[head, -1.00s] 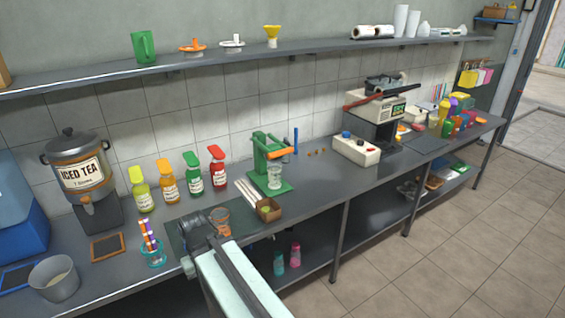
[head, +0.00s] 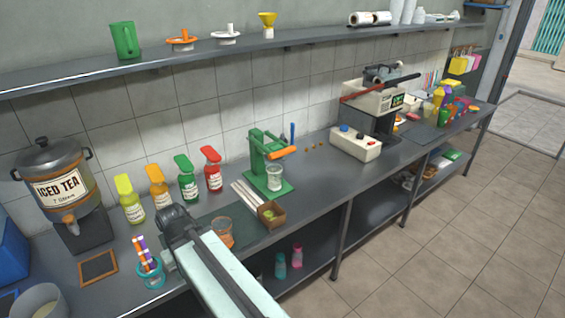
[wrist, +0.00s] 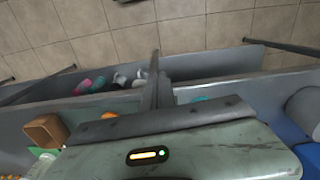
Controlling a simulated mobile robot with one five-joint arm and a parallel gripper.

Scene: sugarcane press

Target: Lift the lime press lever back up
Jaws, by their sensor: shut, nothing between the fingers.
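The green lime press (head: 268,187) stands on the counter in the middle of the head view. Its lever (head: 281,153), with an orange handle, is low and points to the right, near level. A clear glass (head: 274,178) stands on the press's base under it. My gripper (wrist: 153,75) is shut and empty in the wrist view, over the counter edge and the lower shelf. In the head view my arm's dark end is left of the press and nearer, apart from it; the fingertips are hard to make out there. The press is not clear in the wrist view.
Sauce bottles (head: 189,186) stand left of the press. A cup of straws (head: 149,273) is left of my arm.

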